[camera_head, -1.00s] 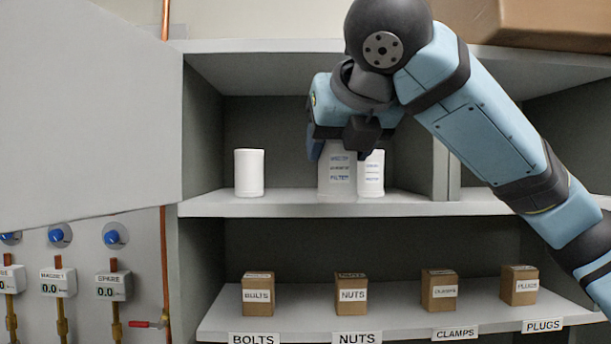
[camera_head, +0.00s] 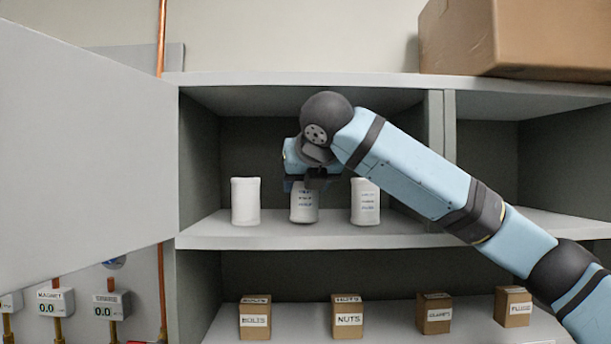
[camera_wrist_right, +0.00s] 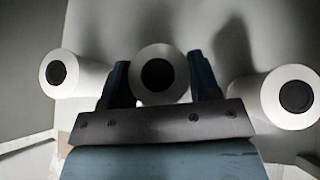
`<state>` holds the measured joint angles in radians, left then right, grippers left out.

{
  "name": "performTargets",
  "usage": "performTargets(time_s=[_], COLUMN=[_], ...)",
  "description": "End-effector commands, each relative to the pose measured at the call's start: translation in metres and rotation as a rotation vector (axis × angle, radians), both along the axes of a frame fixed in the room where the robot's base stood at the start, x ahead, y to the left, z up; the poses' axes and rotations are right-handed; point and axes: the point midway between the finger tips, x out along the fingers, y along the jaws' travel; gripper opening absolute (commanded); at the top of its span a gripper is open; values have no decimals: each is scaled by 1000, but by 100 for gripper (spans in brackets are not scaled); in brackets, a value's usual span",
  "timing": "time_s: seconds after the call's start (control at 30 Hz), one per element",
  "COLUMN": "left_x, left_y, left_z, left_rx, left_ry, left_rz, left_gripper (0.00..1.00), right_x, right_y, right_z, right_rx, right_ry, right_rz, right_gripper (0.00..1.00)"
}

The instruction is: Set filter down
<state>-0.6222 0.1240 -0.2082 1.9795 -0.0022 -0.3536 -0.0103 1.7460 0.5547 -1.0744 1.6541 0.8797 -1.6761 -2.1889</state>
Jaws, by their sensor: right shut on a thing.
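My right gripper (camera_head: 306,184) reaches into the upper shelf compartment and is shut on the middle white filter (camera_head: 304,206), which has printed text. In the right wrist view the gripper's two fingers stand on either side of this filter (camera_wrist_right: 158,75). The filter is upright, at or just above the shelf board (camera_head: 290,238); I cannot tell for sure whether it touches. A plain white canister (camera_head: 245,202) stands to its left. A labelled white canister (camera_head: 365,203) stands to its right. My left gripper is not in view.
An open grey cabinet door (camera_head: 85,160) is at the left. A large cardboard box (camera_head: 515,38) sits on top of the cabinet. The lower shelf holds small labelled boxes, among them bolts (camera_head: 255,320) and nuts (camera_head: 347,318). A divider (camera_head: 442,140) bounds the compartment at right.

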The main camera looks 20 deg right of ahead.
Motion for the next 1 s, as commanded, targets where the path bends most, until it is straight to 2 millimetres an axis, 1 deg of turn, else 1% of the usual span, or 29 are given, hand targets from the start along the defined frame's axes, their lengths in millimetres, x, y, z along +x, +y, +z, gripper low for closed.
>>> performTargets(time_s=[0.03,0.2,0.4,0.43,0.47,0.5,0.53,0.77,0.87,0.97,1.0], left_x=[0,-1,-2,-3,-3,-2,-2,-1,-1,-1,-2], left_y=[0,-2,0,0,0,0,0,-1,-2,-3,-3], left_z=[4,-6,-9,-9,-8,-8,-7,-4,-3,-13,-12], left_rx=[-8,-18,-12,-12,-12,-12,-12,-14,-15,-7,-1], left_ry=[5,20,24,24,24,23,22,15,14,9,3], left_rz=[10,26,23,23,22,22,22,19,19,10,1], left_gripper=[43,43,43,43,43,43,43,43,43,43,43], right_x=[-1,-1,-2,-2,-2,-2,-2,-2,-2,-11,-18], right_y=[0,0,0,0,0,0,0,0,0,2,2], right_z=[0,-2,-7,-7,-6,-6,-6,-6,-2,0,1], right_rx=[-2,-2,-1,-1,-1,-2,-2,-1,0,0,-2], right_ry=[1,0,0,0,0,0,0,0,-1,-2,-2], right_rz=[2,1,2,2,2,1,1,2,1,4,5], right_gripper=[25,25,25,63,70,79,81,81,81,81,81])
